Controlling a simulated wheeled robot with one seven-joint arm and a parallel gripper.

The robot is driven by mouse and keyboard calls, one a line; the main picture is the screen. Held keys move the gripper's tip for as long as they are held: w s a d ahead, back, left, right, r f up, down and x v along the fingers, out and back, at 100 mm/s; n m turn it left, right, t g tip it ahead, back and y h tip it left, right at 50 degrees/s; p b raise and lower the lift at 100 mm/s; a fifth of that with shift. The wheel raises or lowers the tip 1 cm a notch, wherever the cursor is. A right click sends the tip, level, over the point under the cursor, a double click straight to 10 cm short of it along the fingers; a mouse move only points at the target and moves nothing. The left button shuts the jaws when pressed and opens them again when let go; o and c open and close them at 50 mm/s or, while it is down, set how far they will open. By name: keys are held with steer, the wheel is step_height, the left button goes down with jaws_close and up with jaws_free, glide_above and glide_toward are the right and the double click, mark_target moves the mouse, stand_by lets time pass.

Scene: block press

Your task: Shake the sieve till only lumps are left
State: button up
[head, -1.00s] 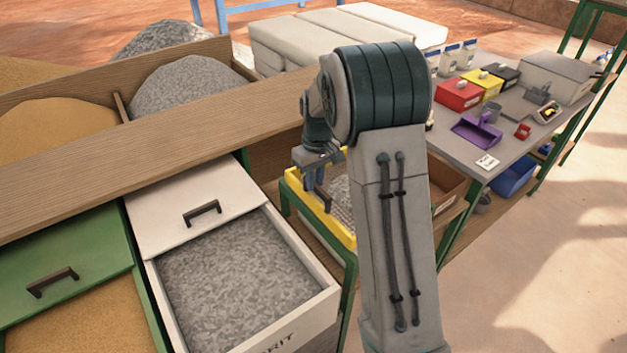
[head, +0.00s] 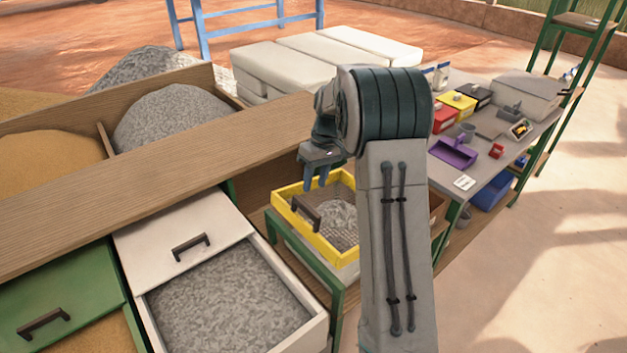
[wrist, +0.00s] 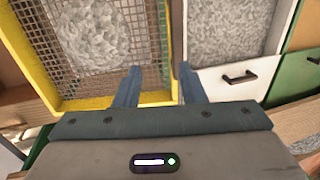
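The yellow-framed sieve (head: 335,258) rests on a green-legged stand, with its dark handle (head: 306,212) on the near left side. A heap of grey grit and lumps (head: 338,216) lies on its wire mesh; my arm hides the sieve's right part. The sieve also shows in the wrist view (wrist: 82,103), with the grey heap (wrist: 95,32) in the middle of the mesh and bare mesh around it. My gripper (head: 318,183) is just above the handle, apart from it. In the wrist view my gripper (wrist: 158,84) has its fingers spread with nothing between them.
A white-lidded bin of grey grit (head: 230,305) stands left of the sieve, beside a green-lidded bin (head: 60,290). A long wooden board (head: 150,165) runs behind them. A grey table (head: 480,175) with a purple dustpan (head: 453,152) and small boxes stands right.

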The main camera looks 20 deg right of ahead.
steer(key=shift+a, duration=0.2)
steer(key=b+v, duration=0.1)
steer(key=v, duration=1.2)
steer(key=shift+d+r, duration=0.3)
steer(key=shift+r, duration=0.05)
steer(key=shift+a, duration=0.1)
steer(key=s+a+m+t+h, duration=0.1)
steer(key=s+a, duration=0.2)
steer(key=s, duration=0.8)
steer(key=s+a+m+t+h, duration=0.1)
steer(key=s+a, duration=0.3)
steer(key=s, duration=0.8)
steer(key=shift+m+t, duration=1.1)
steer(key=shift+t, duration=0.2)
steer(key=s+f, duration=0.1)
steer(key=s, duration=0.1)
steer(key=s+f, duration=0.2)
steer(key=s, duration=0.1)
steer(key=s+f, duration=0.1)
steer(key=s, duration=0.1)
steer(key=shift+s+a+f, duration=0.3)
steer(key=shift+s+f, duration=0.05)
steer(key=shift+c, duration=1.2)
steer(key=shift+s+f, duration=0.1)
steer(key=shift+f, duration=0.05)
jaws_close()
